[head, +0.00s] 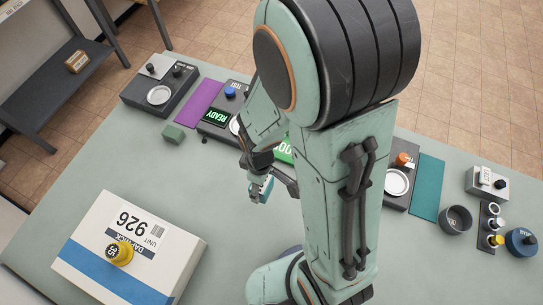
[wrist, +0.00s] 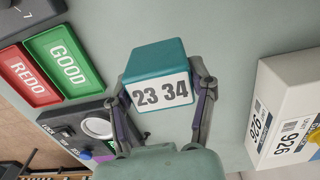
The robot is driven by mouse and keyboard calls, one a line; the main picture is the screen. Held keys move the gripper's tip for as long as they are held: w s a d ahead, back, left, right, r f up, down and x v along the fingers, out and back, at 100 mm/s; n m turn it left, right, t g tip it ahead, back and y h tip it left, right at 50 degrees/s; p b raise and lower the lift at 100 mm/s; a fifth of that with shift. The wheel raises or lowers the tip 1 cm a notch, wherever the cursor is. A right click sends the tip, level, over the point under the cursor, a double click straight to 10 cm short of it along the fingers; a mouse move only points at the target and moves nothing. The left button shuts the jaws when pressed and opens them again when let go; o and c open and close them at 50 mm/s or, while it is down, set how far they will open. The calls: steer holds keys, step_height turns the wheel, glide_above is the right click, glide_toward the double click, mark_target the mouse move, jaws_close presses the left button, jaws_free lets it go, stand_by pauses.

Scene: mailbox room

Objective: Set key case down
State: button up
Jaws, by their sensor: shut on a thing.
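In the head view my gripper (head: 262,186) holds the small teal case (head: 261,191) over the middle of the grey-green table (head: 190,185). My arm hides much of the table to the right of it. Whether the case touches the table is hard to tell.
A white box marked 926 (head: 100,255) carries a yellow knob-like piece (head: 121,252) at front left. A small green block (head: 173,133), purple mat (head: 200,103) and dark devices line the back. A teal mat (head: 428,185) and grey cup (head: 455,219) lie right. Green GOOD (wrist: 68,62) and red REDO (wrist: 28,77) panels show.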

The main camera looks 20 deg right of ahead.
steer(key=shift+f, duration=3.4)
steer(key=shift+f, duration=0.15)
steer(key=o, duration=1.2)
step_height(320, 180, up, 12)
steer(key=shift+r, duration=0.2)
steer(key=s+r+m, duration=0.1)
steer(key=r, duration=0.1)
steer(key=s+r+m, duration=0.1)
steer(key=r, duration=0.1)
steer(key=s+r+m, duration=0.2)
steer(key=shift+d+r+y, duration=0.1)
steer(key=shift+r+y, duration=0.1)
steer(key=shift+y, duration=0.1)
steer(key=shift+o, duration=0.4)
steer(key=s+r+m, duration=0.3)
steer(key=s, duration=0.2)
steer(key=shift+s+d+r+m, duration=0.15)
steer(key=shift+r+m, duration=0.25)
